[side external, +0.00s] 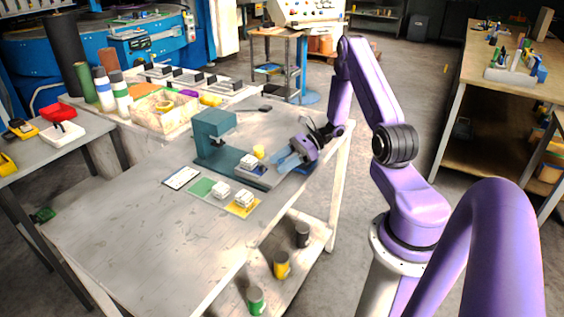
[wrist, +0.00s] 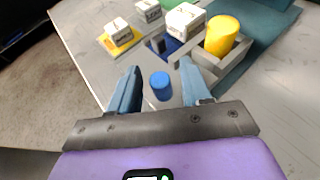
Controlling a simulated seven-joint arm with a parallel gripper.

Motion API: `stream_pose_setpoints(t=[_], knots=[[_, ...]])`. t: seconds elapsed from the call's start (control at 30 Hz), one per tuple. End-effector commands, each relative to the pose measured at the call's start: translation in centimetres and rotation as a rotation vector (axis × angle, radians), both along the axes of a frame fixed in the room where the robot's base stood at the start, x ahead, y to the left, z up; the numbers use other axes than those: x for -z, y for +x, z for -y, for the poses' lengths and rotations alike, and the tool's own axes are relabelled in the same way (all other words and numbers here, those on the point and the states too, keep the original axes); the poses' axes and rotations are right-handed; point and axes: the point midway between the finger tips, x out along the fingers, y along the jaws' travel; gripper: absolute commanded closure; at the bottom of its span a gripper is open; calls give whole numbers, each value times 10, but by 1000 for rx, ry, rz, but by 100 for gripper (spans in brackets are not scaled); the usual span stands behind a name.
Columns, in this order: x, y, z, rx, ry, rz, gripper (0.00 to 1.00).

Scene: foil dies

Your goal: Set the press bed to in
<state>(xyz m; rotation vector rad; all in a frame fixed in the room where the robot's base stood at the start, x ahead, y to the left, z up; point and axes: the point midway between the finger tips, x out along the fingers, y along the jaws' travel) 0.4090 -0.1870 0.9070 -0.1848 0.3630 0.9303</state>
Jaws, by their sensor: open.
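The teal press (side external: 212,127) stands on the grey table, its base (side external: 218,168) running right toward my gripper. The grey press bed (wrist: 214,62) sticks out from under the press head. My gripper (wrist: 160,67) is open at the bed's near end, and shows in the side view (side external: 284,160).
Left of the bed in the wrist view, a white block sits on a yellow pad (wrist: 122,46), with another white block (wrist: 148,10) beyond. A green pad (side external: 201,188) and a white card (side external: 181,178) lie in front of the press. The table's near left is clear.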

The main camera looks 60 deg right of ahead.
Motion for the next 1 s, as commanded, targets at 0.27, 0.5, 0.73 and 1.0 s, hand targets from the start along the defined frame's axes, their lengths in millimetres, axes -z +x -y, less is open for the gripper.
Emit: stream_pose_setpoints(t=[0.27, 0.5, 0.73, 1.0], knots=[[0, 0, -1, 0, 0, 0, 59], [0, 0, 0, 0, 0, 0, 100], [1, 24, 0, -3, -3, 3, 100], [1, 72, 1, -1, -4, 2, 100]])
